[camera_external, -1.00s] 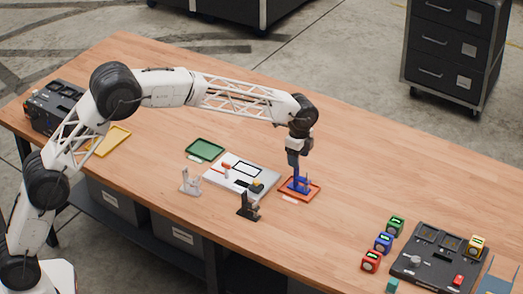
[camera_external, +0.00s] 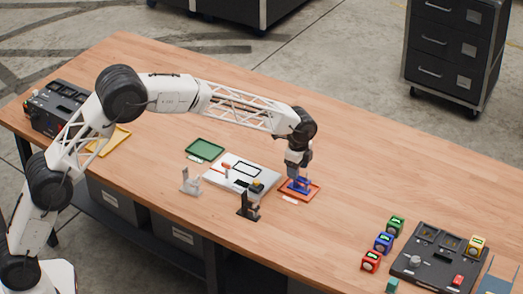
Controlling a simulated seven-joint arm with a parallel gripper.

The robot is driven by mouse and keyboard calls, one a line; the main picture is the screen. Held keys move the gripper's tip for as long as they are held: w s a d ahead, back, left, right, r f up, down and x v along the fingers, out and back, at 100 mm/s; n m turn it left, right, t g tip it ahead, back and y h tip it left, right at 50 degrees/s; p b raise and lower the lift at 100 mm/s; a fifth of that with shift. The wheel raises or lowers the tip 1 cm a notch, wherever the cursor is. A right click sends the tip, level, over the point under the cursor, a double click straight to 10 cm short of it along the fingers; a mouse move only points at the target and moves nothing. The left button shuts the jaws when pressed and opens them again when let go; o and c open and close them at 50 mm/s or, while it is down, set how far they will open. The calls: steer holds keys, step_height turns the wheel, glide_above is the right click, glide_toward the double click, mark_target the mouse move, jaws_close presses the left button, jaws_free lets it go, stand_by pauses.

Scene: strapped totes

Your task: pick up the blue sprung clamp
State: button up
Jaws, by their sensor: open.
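The blue sprung clamp (camera_external: 301,186) is on the orange tray (camera_external: 315,191), right of the white board. Its low blue part shows; its upper part is hidden by my gripper. My gripper (camera_external: 297,174) points down directly over the clamp, close to it. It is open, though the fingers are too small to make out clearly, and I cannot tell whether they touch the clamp.
A white board (camera_external: 222,181) with small parts lies left of the tray. A grey clamp (camera_external: 190,182) and a black clamp (camera_external: 248,207) stand near it. A green tray (camera_external: 205,148) lies behind. Coloured cubes (camera_external: 383,243) and a black panel (camera_external: 425,270) are at right. The table behind the tray is clear.

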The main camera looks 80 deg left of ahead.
steer(key=shift+f, duration=1.25)
jaws_close()
steer(key=shift+r, duration=0.2)
step_height(320, 180, up, 10)
steer(key=shift+f, duration=0.15)
steer(key=shift+a, duration=0.1)
stand_by(0.6)
steer(key=s+a+f, duration=0.2)
steer(key=s+a, duration=1)
steer(key=s, duration=0.3)
steer(key=shift+s+a, duration=0.3)
